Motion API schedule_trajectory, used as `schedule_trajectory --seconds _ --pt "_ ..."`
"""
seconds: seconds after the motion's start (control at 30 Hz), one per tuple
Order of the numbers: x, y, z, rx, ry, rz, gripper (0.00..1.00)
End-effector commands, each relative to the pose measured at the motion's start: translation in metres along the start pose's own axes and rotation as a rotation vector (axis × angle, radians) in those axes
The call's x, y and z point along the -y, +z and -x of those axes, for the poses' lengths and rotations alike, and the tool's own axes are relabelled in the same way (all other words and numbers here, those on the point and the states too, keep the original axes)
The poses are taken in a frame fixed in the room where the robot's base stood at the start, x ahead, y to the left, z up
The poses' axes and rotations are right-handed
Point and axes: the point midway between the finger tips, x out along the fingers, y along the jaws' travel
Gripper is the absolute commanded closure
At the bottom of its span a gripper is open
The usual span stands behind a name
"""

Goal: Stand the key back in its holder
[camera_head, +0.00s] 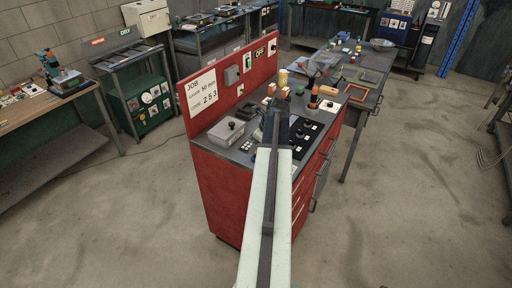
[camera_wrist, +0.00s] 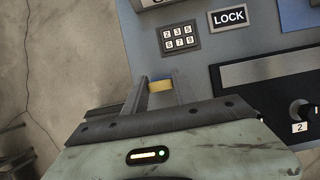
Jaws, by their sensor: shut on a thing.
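My gripper (camera_wrist: 160,92) is shut on a small yellow piece, the key (camera_wrist: 160,86), with only a short band of it showing between the fingers. The rest of the key is hidden by the fingers and the gripper body. In the head view my arm reaches over the red workbench, and the arm hides the key there. A black panel (camera_wrist: 262,73) with a slot-like lighter strip and a knob marked 2 (camera_wrist: 300,110) lies to the right of my gripper. I cannot tell for certain which part is the key's holder.
A number pad (camera_wrist: 179,38) and a LOCK label (camera_wrist: 229,17) are on the grey top ahead. In the head view a grey box (camera_head: 226,131) stands left of my arm, below the red back board (camera_head: 232,85). Small items, including an orange-black tool (camera_head: 314,97), crowd the bench's far end.

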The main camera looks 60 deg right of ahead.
Motion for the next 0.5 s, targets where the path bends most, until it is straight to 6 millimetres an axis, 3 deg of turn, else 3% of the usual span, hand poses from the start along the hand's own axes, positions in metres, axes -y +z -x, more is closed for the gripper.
schedule_trajectory --seconds 0.5 --pt "0.0 -0.005 -0.013 0.0 0.0 0.0 1.0"
